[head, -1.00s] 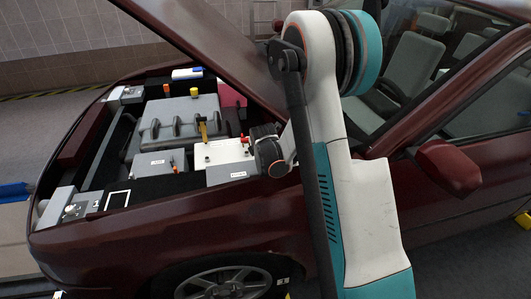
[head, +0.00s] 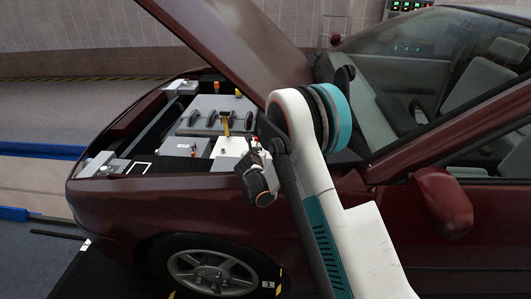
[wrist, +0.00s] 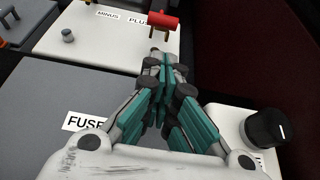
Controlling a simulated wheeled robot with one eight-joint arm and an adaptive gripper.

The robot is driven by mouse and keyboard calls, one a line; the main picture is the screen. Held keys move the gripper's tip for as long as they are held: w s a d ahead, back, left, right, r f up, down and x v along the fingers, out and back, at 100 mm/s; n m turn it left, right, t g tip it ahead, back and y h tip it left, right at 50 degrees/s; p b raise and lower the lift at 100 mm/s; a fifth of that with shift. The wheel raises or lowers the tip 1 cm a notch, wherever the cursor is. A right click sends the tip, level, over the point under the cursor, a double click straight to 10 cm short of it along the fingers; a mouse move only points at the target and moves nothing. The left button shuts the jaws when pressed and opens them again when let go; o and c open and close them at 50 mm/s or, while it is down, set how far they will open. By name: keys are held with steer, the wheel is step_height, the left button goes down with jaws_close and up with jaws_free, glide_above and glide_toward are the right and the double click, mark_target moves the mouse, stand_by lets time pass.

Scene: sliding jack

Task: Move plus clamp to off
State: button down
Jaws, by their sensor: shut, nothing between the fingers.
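The red plus clamp (wrist: 163,21) stands on the white battery top beside the PLUS label (wrist: 138,20), with copper-coloured prongs below its red bar. My gripper (wrist: 160,72) is shut and empty, its fingertips just short of the clamp in the wrist view; whether they touch it I cannot tell. A grey metal post (wrist: 68,36) stands near the MINUS label (wrist: 107,14).
A grey box labelled FUSE (wrist: 60,100) lies left of my gripper, and a black knob (wrist: 267,129) on a white box lies right. A yellow handle (head: 226,123) rises behind the battery. The raised hood (head: 225,45) and dark red fender (head: 150,205) bound the bay.

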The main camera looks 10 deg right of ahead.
steer(key=b+x, duration=0.3)
steer(key=x, duration=0.7)
steer(key=shift+a, duration=0.1)
